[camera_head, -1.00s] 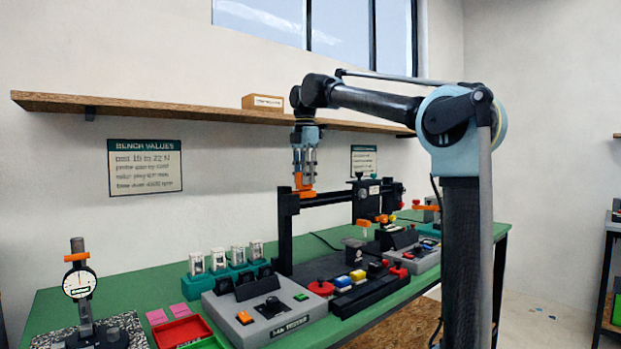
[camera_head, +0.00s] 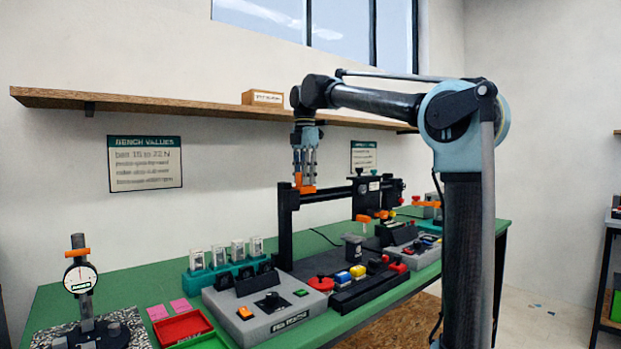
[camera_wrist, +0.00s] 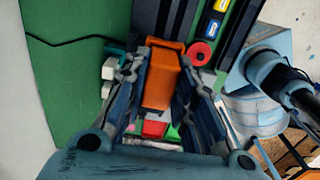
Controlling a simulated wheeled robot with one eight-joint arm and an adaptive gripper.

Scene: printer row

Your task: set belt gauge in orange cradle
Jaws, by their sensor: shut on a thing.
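My gripper (camera_head: 304,180) points down above the bench, next to the top of the black upright post of the printer frame. It is shut on an orange block-like thing (camera_wrist: 161,80), which seems to be the belt gauge. Its orange end (camera_head: 306,189) shows below the fingers in the head view. Orange parts show on the printer, one hanging below the rail (camera_head: 363,217) and one further right (camera_head: 426,203). I cannot tell which of them, if any, is the orange cradle.
A grey control box (camera_head: 262,310) and a teal rack (camera_head: 228,272) stand on the green bench, with red, yellow and blue buttons to their right. A dial gauge stand (camera_head: 81,280) and a red tray (camera_head: 182,328) are at left. A wooden shelf (camera_head: 190,108) runs behind.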

